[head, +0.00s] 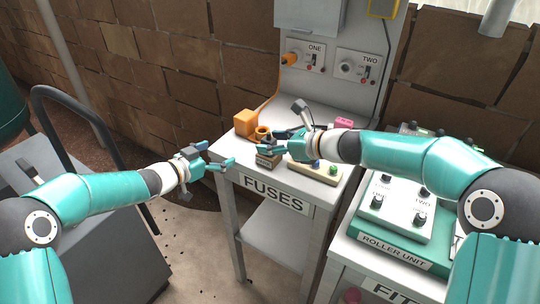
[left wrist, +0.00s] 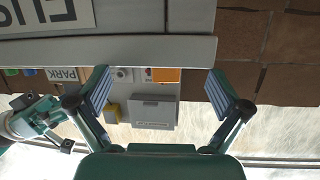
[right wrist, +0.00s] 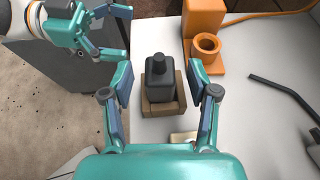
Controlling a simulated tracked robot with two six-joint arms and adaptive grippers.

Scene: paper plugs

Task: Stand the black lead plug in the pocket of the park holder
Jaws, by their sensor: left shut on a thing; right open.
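The black lead plug (right wrist: 161,80) is upright in the right wrist view, at the brown park holder (right wrist: 180,104), whose walls show beside and in front of it. I cannot tell how deep it sits. The holder's front (head: 267,161) shows in the head view, and its PARK label (left wrist: 62,75) in the left wrist view. My right gripper (right wrist: 160,86) has its fingers apart, one on each side of the plug, with gaps visible. My left gripper (head: 220,155) has its fingers spread, with nothing visible between them, left of the table's front edge; it also shows in the right wrist view (right wrist: 112,33).
An orange block with a ring (right wrist: 206,46) stands behind the holder. A black bent piece (right wrist: 285,97) lies to its right. A tan block with coloured buttons (head: 315,172) is right of the holder. The roller unit (head: 398,246) stands further right. An orange lead runs to socket ONE (head: 303,57).

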